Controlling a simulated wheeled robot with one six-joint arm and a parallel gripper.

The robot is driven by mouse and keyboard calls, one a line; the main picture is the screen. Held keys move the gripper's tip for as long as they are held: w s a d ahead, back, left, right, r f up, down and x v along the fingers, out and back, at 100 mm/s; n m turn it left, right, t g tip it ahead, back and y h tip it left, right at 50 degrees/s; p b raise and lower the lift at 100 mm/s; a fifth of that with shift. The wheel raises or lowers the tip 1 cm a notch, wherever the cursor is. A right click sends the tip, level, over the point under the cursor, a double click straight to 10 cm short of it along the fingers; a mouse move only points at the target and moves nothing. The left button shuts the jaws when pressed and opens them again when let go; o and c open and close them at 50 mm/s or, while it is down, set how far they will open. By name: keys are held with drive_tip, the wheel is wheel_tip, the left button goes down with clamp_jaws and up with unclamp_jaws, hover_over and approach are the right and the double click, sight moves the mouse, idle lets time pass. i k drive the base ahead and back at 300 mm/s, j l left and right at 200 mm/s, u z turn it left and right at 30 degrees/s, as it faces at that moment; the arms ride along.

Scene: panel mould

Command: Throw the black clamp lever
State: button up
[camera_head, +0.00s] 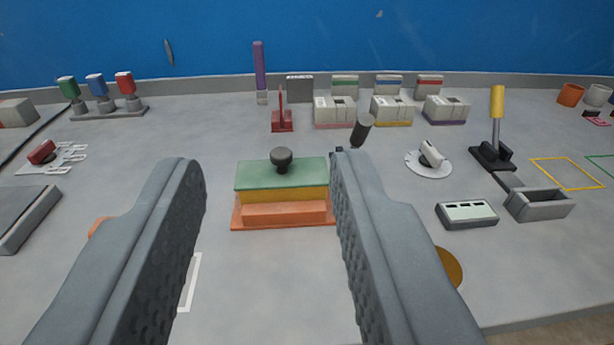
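A black lever (361,131), which looks like the clamp lever, rises at a tilt just right of the layered block. Its dark round end points up and right. Its lower part and base are hidden behind the right finger of my gripper (268,165). My gripper is open and empty, one finger on each side of the block in the picture. The block has a green top (256,174) with a black round knob (282,159), a yellow middle (281,194) and an orange base (281,213).
A yellow-handled lever (497,104) on a black base stands right. Near it are a white dial (429,158), a grey display box (467,213) and an open tray (540,205). Several boxes, a red upright piece (282,120) and a purple rod (259,70) line the back.

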sight(365, 122)
drive_tip(key=j+z, duration=0.1)
drive_tip(key=z, duration=0.25)
drive_tip(key=j+z, duration=0.15)
drive_tip(key=z, duration=0.15)
drive_tip(key=j+z, duration=0.1)
drive_tip(key=z, duration=0.25)
drive_tip(key=k+j+z, duration=0.3)
drive_tip(key=j, duration=0.3)
drive_tip(key=k+j+z, duration=0.3)
drive_tip(key=j, duration=0.25)
drive_tip(key=k+j+z, duration=0.4)
drive_tip(key=k+j, duration=1.35)
drive_tip(key=i+l+u, duration=0.25)
drive_tip(key=i+l, duration=0.4)
drive_tip(key=i, duration=0.3)
drive_tip(key=i+l+u, duration=0.25)
drive_tip(key=i+l, duration=0.6)
